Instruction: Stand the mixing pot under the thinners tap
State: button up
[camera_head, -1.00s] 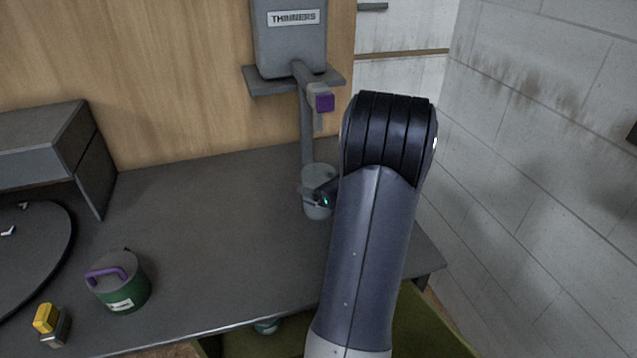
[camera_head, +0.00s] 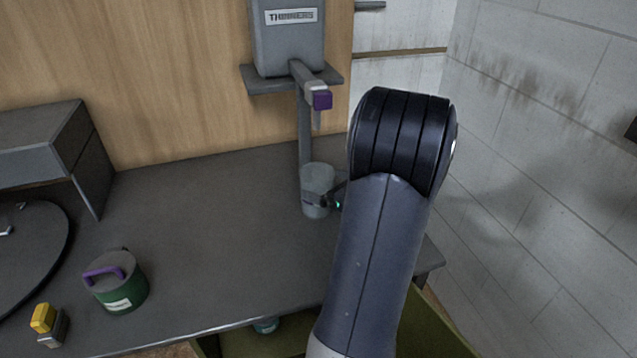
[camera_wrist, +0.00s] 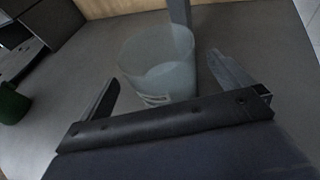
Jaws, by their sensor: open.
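The mixing pot (camera_head: 317,181), a pale grey cup, stands upright on the dark bench just below the thinners tap (camera_head: 318,97), which has a purple end and a downward spout. The grey thinners tank (camera_head: 289,40) is on a shelf above. My gripper (camera_head: 330,203) is low at the pot's right side, partly hidden by my arm. In the wrist view my gripper (camera_wrist: 168,88) is open, with its fingers apart on either side of the pot (camera_wrist: 160,65) and the pot ahead of them. Contact with the fingers cannot be told.
A green can (camera_head: 118,284) with a purple handle stands at the front left, near a yellow-topped block (camera_head: 46,322). A round dark disc (camera_head: 30,255) and a grey box (camera_head: 50,150) are at the left. A wall (camera_head: 540,170) is at the right. The middle bench is clear.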

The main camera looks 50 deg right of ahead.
jog(key=v, duration=0.7)
jog(key=shift+s, duration=0.25)
jog(key=shift+r, duration=0.1)
